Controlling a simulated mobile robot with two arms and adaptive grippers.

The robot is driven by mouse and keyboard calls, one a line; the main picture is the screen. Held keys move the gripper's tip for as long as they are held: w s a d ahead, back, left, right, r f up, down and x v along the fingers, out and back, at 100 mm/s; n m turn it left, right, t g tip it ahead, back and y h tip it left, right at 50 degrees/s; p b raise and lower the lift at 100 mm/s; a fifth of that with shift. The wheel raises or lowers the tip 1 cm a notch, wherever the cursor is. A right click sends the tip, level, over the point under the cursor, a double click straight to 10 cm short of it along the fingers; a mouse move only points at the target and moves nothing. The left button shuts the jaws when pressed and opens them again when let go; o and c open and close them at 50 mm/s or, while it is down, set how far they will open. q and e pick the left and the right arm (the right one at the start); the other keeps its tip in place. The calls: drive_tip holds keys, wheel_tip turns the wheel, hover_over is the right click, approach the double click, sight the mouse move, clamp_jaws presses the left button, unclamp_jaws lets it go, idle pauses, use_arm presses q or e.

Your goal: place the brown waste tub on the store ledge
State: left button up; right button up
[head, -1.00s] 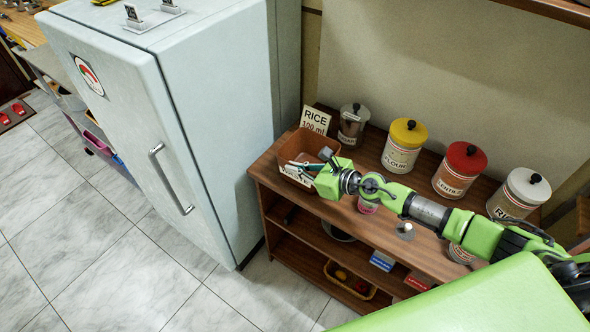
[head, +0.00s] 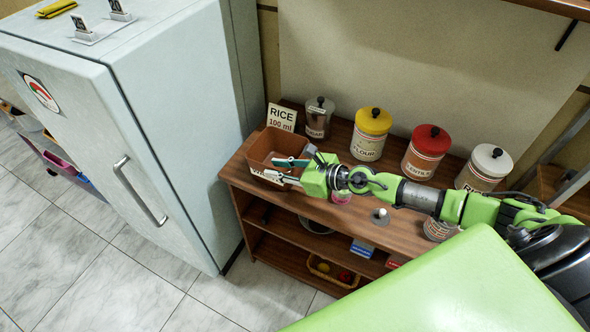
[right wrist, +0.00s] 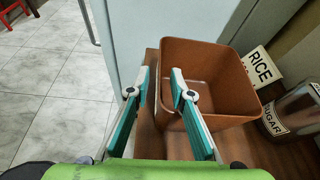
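The brown waste tub (head: 262,150) stands upright and open on the top left end of a wooden shelf unit. It also shows in the right wrist view (right wrist: 205,60), with an empty-looking inside. My right gripper (head: 276,168) is at the tub's front side, its arm coming from the right. In the right wrist view its two teal-padded fingers (right wrist: 157,92) are spread apart. One finger is outside the tub, the other overlaps its near wall; I cannot tell whether they touch it. My left gripper is not in view. I cannot tell which surface is the store ledge.
A RICE 100 ml card (head: 281,117) and a sugar canister (head: 318,118) stand behind the tub. Yellow (head: 370,135), red (head: 426,152) and white (head: 484,168) lidded canisters line the shelf. A tall fridge (head: 170,120) rises close to the left. The floor in front is clear.

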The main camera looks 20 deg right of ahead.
drive_tip(key=b+v, duration=0.2)
drive_tip(key=v, duration=0.5)
drive_tip(key=shift+s+d+r, duration=0.15)
drive_tip(key=shift+s+d, duration=0.05)
drive_tip(key=shift+s, duration=0.05)
